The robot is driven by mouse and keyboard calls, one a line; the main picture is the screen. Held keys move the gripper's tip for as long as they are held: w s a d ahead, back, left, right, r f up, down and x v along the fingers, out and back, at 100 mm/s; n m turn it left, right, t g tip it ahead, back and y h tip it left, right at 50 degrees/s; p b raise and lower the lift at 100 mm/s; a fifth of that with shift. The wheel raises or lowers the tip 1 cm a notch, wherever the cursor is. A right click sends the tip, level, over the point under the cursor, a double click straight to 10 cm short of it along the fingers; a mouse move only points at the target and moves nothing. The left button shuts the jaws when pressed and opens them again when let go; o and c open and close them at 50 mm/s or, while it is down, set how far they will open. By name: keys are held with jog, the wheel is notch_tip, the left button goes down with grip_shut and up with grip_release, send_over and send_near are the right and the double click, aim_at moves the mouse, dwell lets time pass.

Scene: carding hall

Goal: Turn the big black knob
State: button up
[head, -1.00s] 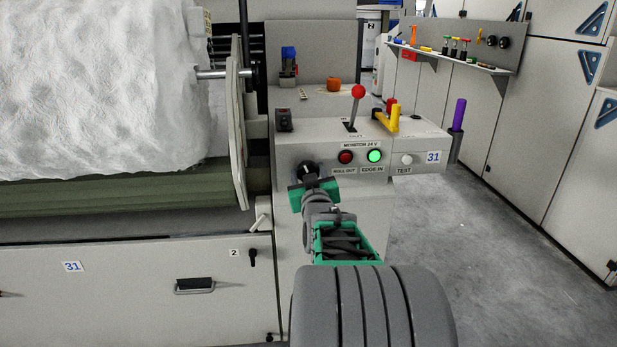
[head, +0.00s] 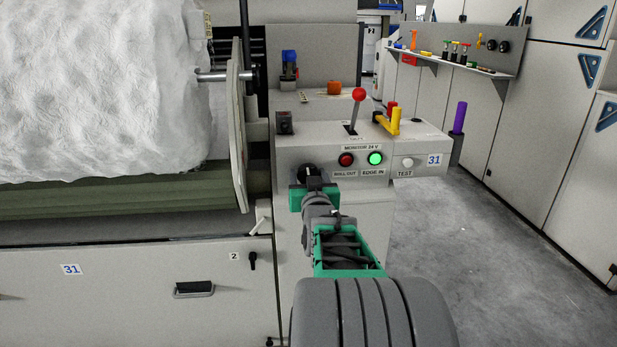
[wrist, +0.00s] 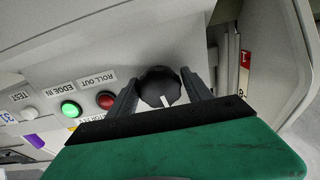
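The big black knob (wrist: 158,86) is round with a ribbed rim and a white pointer line. It sits on the front of the grey control panel, left of the red ROLL OUT button. In the wrist view the pointer runs toward the lower right. My gripper (wrist: 161,76) has its two dark fingers on either side of the knob, very close to its rim. I cannot tell whether they touch it. In the head view my gripper (head: 314,184) is at the knob (head: 306,171) and hides its lower part.
On the panel are a red button (head: 346,160), a lit green button (head: 376,158) and a white TEST button (head: 407,163). A red-topped lever (head: 358,96) and a yellow handle (head: 394,122) rise from its top. The floor (head: 440,240) at right is clear.

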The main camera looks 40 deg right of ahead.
jog(key=o, duration=0.3)
jog(key=p+v, duration=0.2)
jog(key=v, duration=0.6)
